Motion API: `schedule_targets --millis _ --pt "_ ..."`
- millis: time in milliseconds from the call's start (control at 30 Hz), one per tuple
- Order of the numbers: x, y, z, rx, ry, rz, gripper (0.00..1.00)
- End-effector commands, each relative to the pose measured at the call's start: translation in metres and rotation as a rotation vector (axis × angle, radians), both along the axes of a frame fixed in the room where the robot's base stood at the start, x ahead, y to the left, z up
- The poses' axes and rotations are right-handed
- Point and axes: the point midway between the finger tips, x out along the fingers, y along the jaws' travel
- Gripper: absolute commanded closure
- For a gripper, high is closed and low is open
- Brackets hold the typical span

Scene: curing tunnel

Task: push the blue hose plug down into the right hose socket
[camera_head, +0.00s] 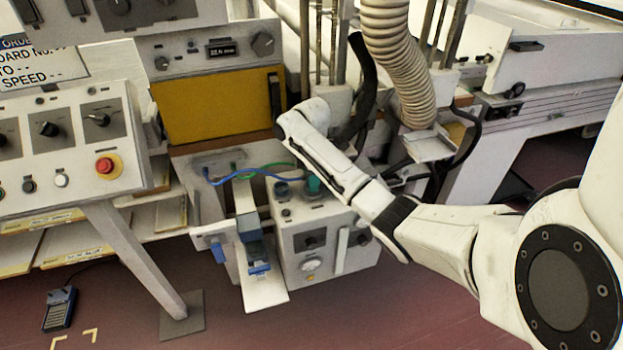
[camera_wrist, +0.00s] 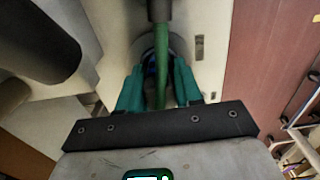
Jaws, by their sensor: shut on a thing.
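The blue hose (camera_head: 240,173) runs from the small panel at left to the top of a white control box in the head view. Its plug end is at my teal fingertips (camera_head: 313,186), mostly hidden by them. In the wrist view my gripper (camera_wrist: 157,88) is shut, with a bit of the blue plug (camera_wrist: 151,66) between its fingers. A green hose (camera_wrist: 163,60) crosses in front of it there. A grey round ring lies just beyond the fingertips. The right hose socket is hidden under my gripper, so I cannot tell how deep the plug sits.
The white control box (camera_head: 330,245) has knobs and a gauge. A white chute (camera_head: 262,287) with a blue part stands left of it. The ribbed duct (camera_head: 397,60) and black hoses hang behind my arm. The console (camera_head: 68,140) with a red button stands at left.

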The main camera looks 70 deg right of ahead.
Motion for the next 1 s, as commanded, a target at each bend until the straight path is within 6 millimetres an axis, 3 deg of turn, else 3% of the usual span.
schedule_targets --millis 333,667,867,1000 --pt "0.000 0.000 0.000 0.000 0.000 0.000 0.36" --pt "0.000 0.000 0.004 -0.002 -0.001 0.000 0.36" --pt "0.001 0.000 0.033 -0.003 -0.004 0.001 0.36" --pt "0.001 -0.001 0.067 -0.004 -0.003 0.001 0.36"
